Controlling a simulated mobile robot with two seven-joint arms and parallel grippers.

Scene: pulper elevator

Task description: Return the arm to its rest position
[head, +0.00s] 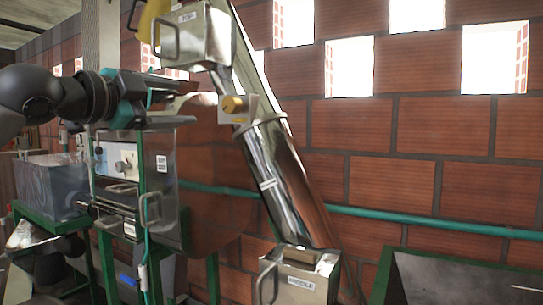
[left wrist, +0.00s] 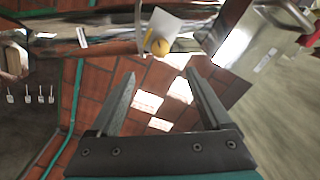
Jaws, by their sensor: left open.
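My left arm comes in from the left in the head view. Its gripper (head: 192,103) is raised in front of the slanted metal elevator tube (head: 285,180), left of a yellow knob (head: 232,104). In the left wrist view the two dark fingers of this gripper (left wrist: 160,73) stand wide apart with nothing between them. The yellow knob on its pale plate also shows there (left wrist: 160,46), beyond the fingertips. Whether the fingers are clear of the plate in depth is hard to tell. My right gripper does not show in either view.
A metal box (head: 193,36) with a handle tops the tube, and another metal box (head: 297,278) stands at its foot. A control cabinet (head: 160,175) on a green frame is below my arm. A teal pipe (head: 430,224) runs along the brick wall (head: 390,180).

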